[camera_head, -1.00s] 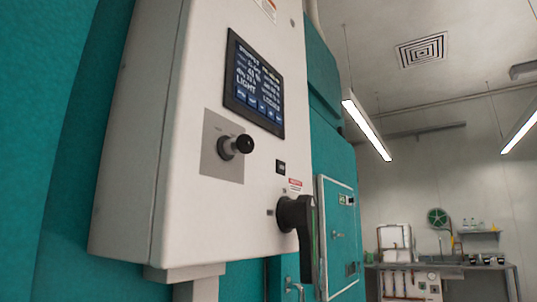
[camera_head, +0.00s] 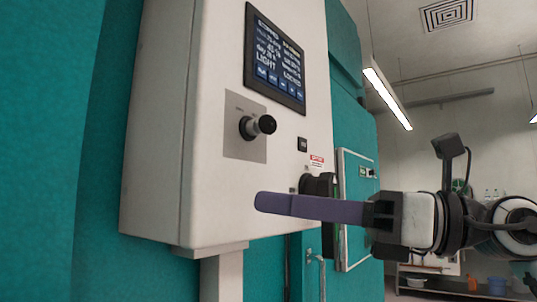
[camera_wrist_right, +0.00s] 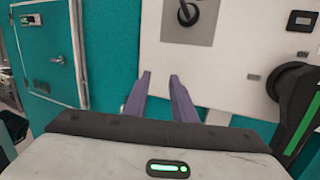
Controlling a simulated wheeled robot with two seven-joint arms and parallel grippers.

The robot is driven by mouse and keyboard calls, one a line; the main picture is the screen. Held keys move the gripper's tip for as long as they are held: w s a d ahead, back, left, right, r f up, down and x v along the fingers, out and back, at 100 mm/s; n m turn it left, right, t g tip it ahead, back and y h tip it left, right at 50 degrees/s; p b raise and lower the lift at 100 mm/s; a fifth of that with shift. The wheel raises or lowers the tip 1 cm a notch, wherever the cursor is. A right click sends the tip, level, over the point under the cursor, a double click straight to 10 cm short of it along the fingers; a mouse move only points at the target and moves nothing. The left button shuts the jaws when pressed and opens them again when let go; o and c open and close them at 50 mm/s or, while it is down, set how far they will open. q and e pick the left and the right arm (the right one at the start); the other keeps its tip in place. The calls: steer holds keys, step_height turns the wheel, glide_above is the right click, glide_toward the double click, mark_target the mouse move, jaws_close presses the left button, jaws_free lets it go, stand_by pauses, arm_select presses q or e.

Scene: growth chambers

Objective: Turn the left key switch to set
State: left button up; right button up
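My left gripper is not in view.
A black lever handle (camera_head: 318,186) sits on the box's lower right, partly hidden behind my right gripper. Teal chambers (camera_head: 50,150) stand around the box.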

mark_target(277, 124)
steer(key=s+d+r+n+t+h, duration=0.35)
steer(key=d+r+t, duration=0.2)
steer(key=r, duration=0.55)
steer(key=shift+m+h, duration=0.25)
steer(key=shift+m, duration=0.2)
steer(key=p+x, duration=0.1)
steer(key=x, duration=0.2)
steer(key=p+x, duration=0.1)
steer(key=x, duration=0.3)
steer(key=p+x, duration=0.1)
steer(key=x, duration=0.2)
steer(key=shift+w+d+f, duration=0.1)
steer(key=shift+w+f, duration=0.1)
steer(key=shift+w, duration=0.3)
jaws_close()
